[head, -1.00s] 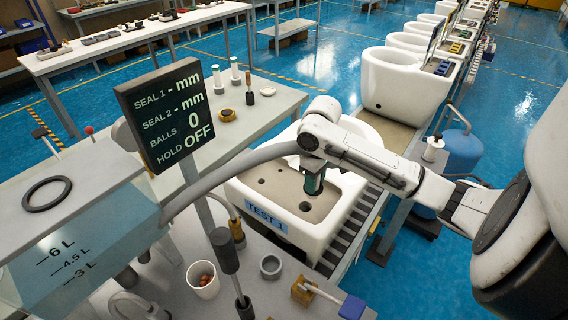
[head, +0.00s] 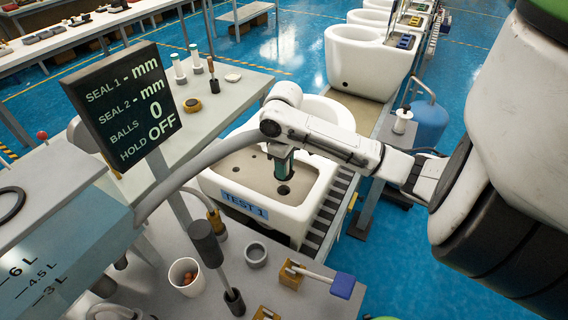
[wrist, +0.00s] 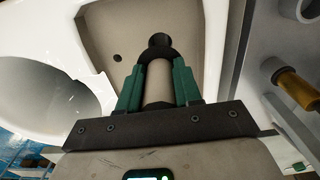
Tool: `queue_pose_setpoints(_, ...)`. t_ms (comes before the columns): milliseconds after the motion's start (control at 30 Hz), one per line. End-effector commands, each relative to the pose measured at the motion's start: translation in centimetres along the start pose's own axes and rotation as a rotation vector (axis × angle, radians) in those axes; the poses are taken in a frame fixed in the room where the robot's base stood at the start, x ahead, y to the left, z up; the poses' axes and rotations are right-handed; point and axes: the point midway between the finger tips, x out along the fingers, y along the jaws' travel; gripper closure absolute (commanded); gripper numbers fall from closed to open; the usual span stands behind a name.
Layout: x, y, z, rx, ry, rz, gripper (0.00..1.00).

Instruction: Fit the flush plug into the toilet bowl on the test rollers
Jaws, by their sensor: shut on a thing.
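The white toilet bowl (head: 262,208), labelled TEST 1, sits on the dark rollers (head: 322,215) in the head view. A dark round hole (head: 283,190) shows in its flat beige deck. My gripper (head: 284,168) points down over the deck, just behind that hole in the picture. In the wrist view its green fingers (wrist: 158,88) are shut on the flush plug (wrist: 158,82), a pale cylinder with a dark collar. A dark hole (wrist: 160,40) shows just beyond the plug. The plug's lower end is hidden, so I cannot tell whether it touches the deck.
The display post (head: 125,105) and a grey hose (head: 205,160) stand left of the bowl. A bench in front holds a white cup (head: 186,277), a grey ring (head: 255,255) and a blue-headed tool (head: 342,285). More white bowls (head: 368,62) line the conveyor behind.

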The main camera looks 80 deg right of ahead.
Motion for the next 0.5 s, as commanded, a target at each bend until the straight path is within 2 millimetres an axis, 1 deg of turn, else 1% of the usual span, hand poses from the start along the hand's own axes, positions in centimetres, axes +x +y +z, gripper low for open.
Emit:
queue_pose_setpoints(33,0.8,0.0,0.0,0.001,0.000,-0.001,1.00)
queue_pose_setpoints(200,2.2,0.0,0.0,0.001,0.000,-0.002,1.00)
queue_pose_setpoints(500,3.2,0.0,0.0,0.001,0.000,0.000,1.00)
